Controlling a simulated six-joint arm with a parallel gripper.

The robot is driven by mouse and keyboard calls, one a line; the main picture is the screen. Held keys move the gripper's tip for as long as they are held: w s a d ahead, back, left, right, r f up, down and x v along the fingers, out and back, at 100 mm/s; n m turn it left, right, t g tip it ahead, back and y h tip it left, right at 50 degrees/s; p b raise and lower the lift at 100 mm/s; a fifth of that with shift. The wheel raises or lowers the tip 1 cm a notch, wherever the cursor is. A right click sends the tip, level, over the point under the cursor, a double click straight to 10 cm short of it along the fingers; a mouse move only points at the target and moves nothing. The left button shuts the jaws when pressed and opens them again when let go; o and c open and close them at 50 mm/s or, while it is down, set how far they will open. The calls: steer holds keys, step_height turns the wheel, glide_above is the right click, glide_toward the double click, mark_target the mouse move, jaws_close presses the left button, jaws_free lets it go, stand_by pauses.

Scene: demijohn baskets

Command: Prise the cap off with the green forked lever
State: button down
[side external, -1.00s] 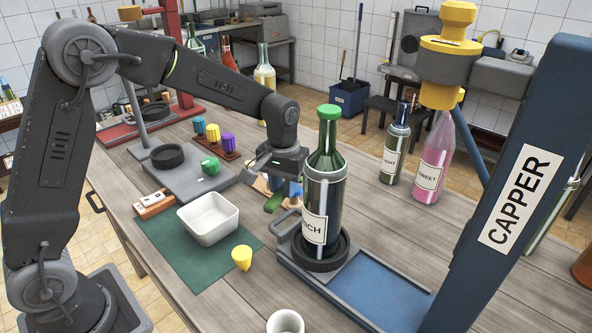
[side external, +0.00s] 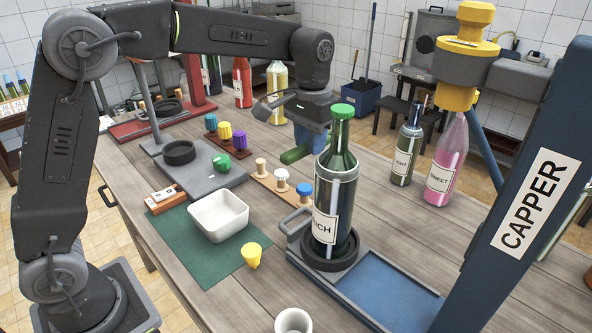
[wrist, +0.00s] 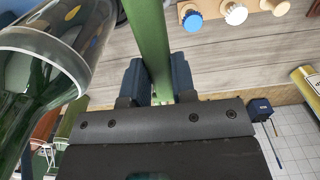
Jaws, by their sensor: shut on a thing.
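The green forked lever (side external: 296,153) is held in my gripper (side external: 313,142), whose jaws are shut on it. It sticks out to the left, above the table, in the side view. In the wrist view the lever (wrist: 149,38) runs up from between the fingers (wrist: 155,80); its fork is out of sight. The dark green bottle (side external: 331,205) stands upright in a round black holder, with the green cap (side external: 342,111) on its mouth. My gripper is just behind and left of the bottle neck, and the lever appears apart from the cap. Green glass (wrist: 38,85) fills the wrist view's left.
The blue capper (side external: 515,200) stands at right, its yellow head above a pink bottle (side external: 446,165). A white bowl (side external: 218,217), a yellow cap (side external: 251,255) and a rack of stoppers (side external: 277,184) lie left of the bottle. A white cup (side external: 293,321) is in front.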

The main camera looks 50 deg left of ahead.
mark_target(336, 105)
steer(key=shift+n, duration=0.6)
steer(key=s+d+r, duration=0.1)
steer(key=d+r, duration=0.1)
steer(key=r, duration=0.4)
steer(key=s+d+r, duration=0.1)
steer(key=d+r, duration=0.2)
steer(key=r, duration=0.3)
steer(key=s+d+r, duration=0.1)
steer(key=d+r, duration=0.2)
steer(key=r, duration=0.3)
steer(key=shift+s, duration=0.1)
steer(key=s+d+f+n, duration=0.3)
steer(key=s+d, duration=0.2)
steer(key=s, duration=0.2)
steer(key=s+d+f+n, duration=0.3)
steer(key=s+d+f, duration=0.15)
steer(key=s, duration=0.25)
steer(key=shift+w+a+r, duration=0.1)
steer(key=shift+w+a, duration=0.2)
steer(key=shift+w, duration=0.4)
steer(key=shift+w+a+r, duration=0.1)
steer(key=shift+w+a, duration=0.25)
steer(key=shift+w, duration=0.3)
steer(key=shift+w+a+r, duration=0.1)
steer(key=shift+w+a, duration=0.2)
steer(key=shift+w, duration=0.4)
steer(key=shift+w+a, duration=0.4)
steer(key=shift+w, duration=0.25)
steer(key=shift+r, duration=0.15)
steer(key=shift+f, duration=0.2)
